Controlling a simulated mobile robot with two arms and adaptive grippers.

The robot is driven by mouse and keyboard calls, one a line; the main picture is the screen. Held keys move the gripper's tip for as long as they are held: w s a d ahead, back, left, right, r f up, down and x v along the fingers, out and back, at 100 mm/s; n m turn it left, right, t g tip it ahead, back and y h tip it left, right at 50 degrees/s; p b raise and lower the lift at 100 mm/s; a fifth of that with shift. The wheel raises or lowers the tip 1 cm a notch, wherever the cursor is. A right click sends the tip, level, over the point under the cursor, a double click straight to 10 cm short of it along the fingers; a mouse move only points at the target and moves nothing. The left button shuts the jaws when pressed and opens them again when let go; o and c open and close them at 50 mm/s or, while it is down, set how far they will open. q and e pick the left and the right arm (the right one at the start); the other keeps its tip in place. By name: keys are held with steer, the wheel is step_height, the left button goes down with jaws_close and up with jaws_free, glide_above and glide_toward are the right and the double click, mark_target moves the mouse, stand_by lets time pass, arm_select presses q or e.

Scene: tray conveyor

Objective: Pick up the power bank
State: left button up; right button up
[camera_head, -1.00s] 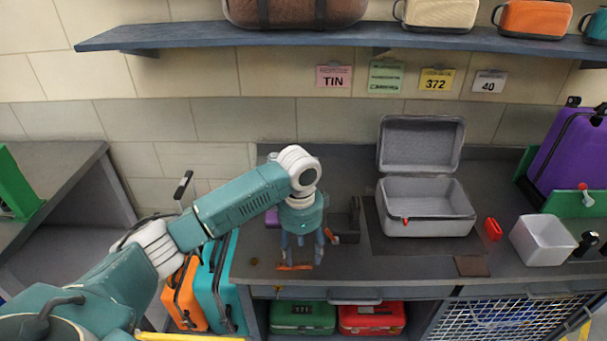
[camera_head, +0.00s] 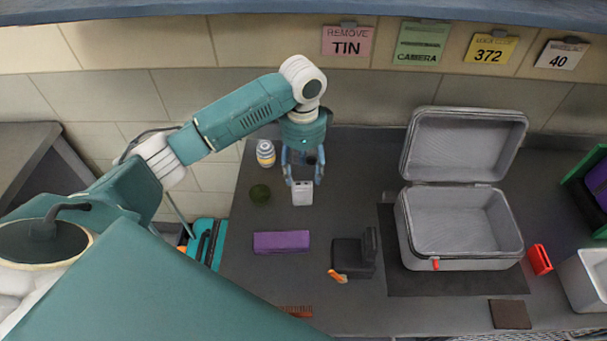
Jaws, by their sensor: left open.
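A small white block (camera_head: 302,194) with small dark marks on its top edge, which looks like the power bank, is on the dark counter. My left gripper (camera_head: 303,182) points down over it, with its fingers open and one on either side of the block. I cannot tell whether the fingers touch it. The fingers hide part of the area behind it. My right gripper is not in view.
A purple box (camera_head: 281,242), a black item (camera_head: 352,254) and an open grey case (camera_head: 460,228) are nearby. A red item (camera_head: 539,259) is right of the case.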

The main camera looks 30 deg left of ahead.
mark_target(302, 186)
arm_select(q)
steer(key=f, duration=0.1)
steer(key=f+p, duration=0.1)
steer(key=f, duration=0.1)
steer(key=shift+s+a+f, duration=0.1)
steer(key=shift+s+f, duration=0.1)
steer(key=shift+f, duration=0.5)
step_height(302, 186, down, 5)
steer(key=shift+p, duration=0.45)
steer(key=shift+w+f, duration=0.1)
steer(key=shift+f, duration=0.45)
steer(key=shift+c, duration=1.3)
steer(key=c, duration=0.9)
jaws_close()
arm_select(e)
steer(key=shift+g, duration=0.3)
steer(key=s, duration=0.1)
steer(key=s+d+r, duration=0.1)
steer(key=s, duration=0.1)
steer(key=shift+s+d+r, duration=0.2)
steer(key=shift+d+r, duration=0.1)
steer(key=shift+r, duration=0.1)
